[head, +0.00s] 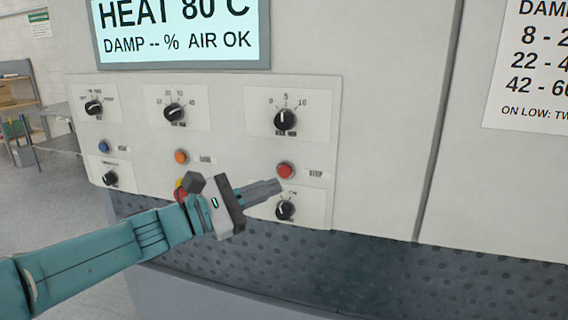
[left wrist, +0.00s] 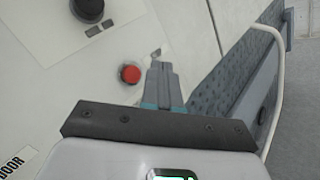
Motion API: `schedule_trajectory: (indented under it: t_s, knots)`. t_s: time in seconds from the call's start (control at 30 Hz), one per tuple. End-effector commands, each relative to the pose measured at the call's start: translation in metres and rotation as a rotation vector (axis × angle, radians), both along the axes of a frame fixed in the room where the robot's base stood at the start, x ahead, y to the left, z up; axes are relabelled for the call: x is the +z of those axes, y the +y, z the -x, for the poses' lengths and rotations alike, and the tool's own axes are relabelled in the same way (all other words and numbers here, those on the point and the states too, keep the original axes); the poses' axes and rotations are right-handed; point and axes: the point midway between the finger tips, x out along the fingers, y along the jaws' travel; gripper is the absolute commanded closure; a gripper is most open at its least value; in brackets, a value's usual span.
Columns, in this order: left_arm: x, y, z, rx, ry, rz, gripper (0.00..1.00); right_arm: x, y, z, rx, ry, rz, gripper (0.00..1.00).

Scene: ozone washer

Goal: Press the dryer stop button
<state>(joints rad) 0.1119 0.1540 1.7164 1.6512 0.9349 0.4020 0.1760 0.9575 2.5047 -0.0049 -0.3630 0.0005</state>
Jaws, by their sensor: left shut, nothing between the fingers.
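The dryer stop button is a red round button (head: 285,170) on the pale control panel, with a small blurred label to its right. It also shows in the left wrist view (left wrist: 130,73), just left of my fingers. My left gripper (head: 277,186) is shut and empty. Its fingertips are just below and slightly left of the red button in the head view. In the left wrist view the closed fingers (left wrist: 160,68) point at the panel beside the button. I see no clear contact, and the exact gap to the panel cannot be told. My right gripper is not in view.
Above the red button is a black dial (head: 285,120); below it is another black knob (head: 285,210) near my fingertips. An orange button (head: 181,157) and a blue button (head: 104,146) are to the left. A display (head: 180,30) reads heat 80 C. A dark dimpled surface (head: 330,265) lies below.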

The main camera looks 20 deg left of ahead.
Motion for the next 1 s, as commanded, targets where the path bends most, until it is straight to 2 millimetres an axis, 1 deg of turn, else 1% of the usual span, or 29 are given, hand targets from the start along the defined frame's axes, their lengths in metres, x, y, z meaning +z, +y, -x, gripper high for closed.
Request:
schedule_trajectory:
  t_s: [0.03, 0.2, 0.3, 0.5, 1.0]
  knots:
    - [0.004, 0.0, -0.008, 0.0, 0.002, 0.0, 1.0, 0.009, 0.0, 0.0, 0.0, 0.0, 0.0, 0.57]
    - [0.001, -0.001, -0.026, 0.0, 0.001, 0.001, 1.0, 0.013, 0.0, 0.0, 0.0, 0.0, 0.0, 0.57]
    - [0.0, -0.001, -0.032, -0.001, 0.001, 0.0, 1.0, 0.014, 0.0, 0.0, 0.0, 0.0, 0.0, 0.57]
    - [0.0, -0.001, -0.036, 0.0, 0.0, 0.0, 1.0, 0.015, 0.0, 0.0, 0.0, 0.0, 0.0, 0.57]
    - [0.0, -0.001, -0.035, 0.0, 0.0, 0.0, 1.0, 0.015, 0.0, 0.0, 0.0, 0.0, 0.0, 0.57]
